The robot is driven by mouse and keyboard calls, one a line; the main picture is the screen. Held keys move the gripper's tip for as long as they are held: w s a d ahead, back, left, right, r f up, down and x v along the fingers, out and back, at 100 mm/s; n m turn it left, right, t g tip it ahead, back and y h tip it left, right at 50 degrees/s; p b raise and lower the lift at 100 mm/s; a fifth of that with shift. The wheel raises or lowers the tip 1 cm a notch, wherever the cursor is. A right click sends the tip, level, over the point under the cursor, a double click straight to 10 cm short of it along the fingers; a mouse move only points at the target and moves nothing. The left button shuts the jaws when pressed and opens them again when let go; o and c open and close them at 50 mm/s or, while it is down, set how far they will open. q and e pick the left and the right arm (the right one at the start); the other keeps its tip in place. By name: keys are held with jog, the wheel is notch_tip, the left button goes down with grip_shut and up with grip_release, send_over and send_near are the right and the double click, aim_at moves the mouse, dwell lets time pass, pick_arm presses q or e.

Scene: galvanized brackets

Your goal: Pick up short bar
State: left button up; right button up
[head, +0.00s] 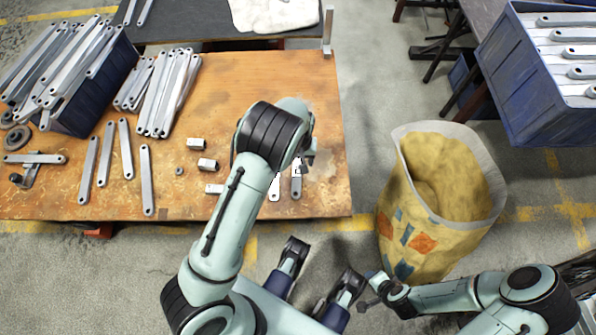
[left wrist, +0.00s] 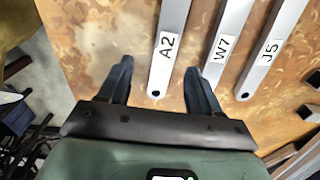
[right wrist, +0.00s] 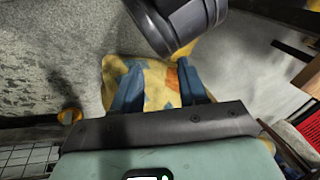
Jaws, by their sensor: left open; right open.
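My left gripper (left wrist: 158,80) is open and empty above the table. In the left wrist view, a flat grey bar labelled A2 (left wrist: 168,48) lies between its fingers. A bar labelled W7 (left wrist: 228,40) passes by the right finger, and a bar labelled J5 (left wrist: 268,50) lies further right. Their far ends are cut off, so their lengths cannot be compared. In the head view, my left arm hides most of this group; two bar ends (head: 275,188) (head: 297,184) show beside it. My right gripper (right wrist: 160,84) is open and empty, away from the table, with the patterned sack (right wrist: 152,68) beyond it.
The wooden table (head: 240,90) carries several longer bars (head: 147,180), a bar pile (head: 168,95), small metal blocks (head: 207,164) and a blue crate (head: 92,112) of bars at left. The yellow sack (head: 425,235) stands right of the table. Another blue crate (head: 530,95) is at upper right.

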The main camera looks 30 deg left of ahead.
aim_at(297, 172)
pick_arm(q)
jog(key=f, duration=0.1)
jog(key=f+b, duration=0.1)
jog(key=f, duration=0.1)
jog(key=f+b, duration=0.1)
jog(key=f, duration=0.1)
jog(key=shift+s+a+f, duration=0.1)
jog(key=shift+s+a, duration=0.05)
jog(key=shift+a, duration=0.15)
pick_arm(e)
jog(key=w, duration=0.1)
jog(key=w+d+f, duration=0.1)
jog(key=w+f+t, duration=0.1)
jog(key=shift+d, duration=0.25)
pick_arm(q)
grip_shut()
jog(key=shift+r, duration=0.2)
